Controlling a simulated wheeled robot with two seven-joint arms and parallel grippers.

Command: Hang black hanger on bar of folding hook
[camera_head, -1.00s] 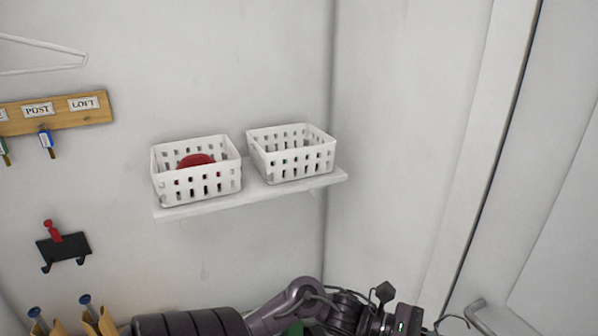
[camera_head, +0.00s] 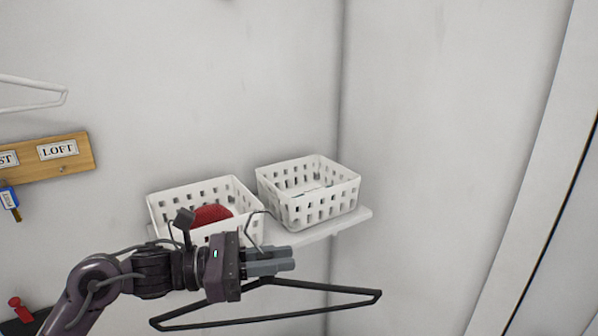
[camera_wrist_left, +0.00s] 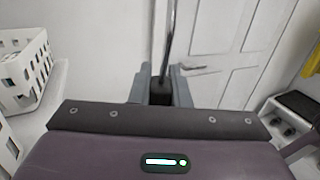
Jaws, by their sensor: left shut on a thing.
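The black hanger (camera_head: 345,290) is held by my left gripper (camera_head: 280,263), low in the middle of the head view. The gripper is shut on the hanger near its neck. The triangular frame spreads below the fingers, tilted, and the thin hook rises behind the gripper. In the left wrist view the hook's wire (camera_wrist_left: 170,40) stands up from between the two grey fingers (camera_wrist_left: 160,85). I cannot make out the bar of a folding hook in either current view. My right gripper is not in view.
Two white baskets, left (camera_head: 165,208) and right (camera_head: 330,205), stand on a wall shelf (camera_head: 345,222) close behind the gripper. A red thing (camera_head: 210,214) lies in the left one. A wooden key rack (camera_head: 80,150) and a white hanger (camera_head: 45,90) are at left. Right wall is clear.

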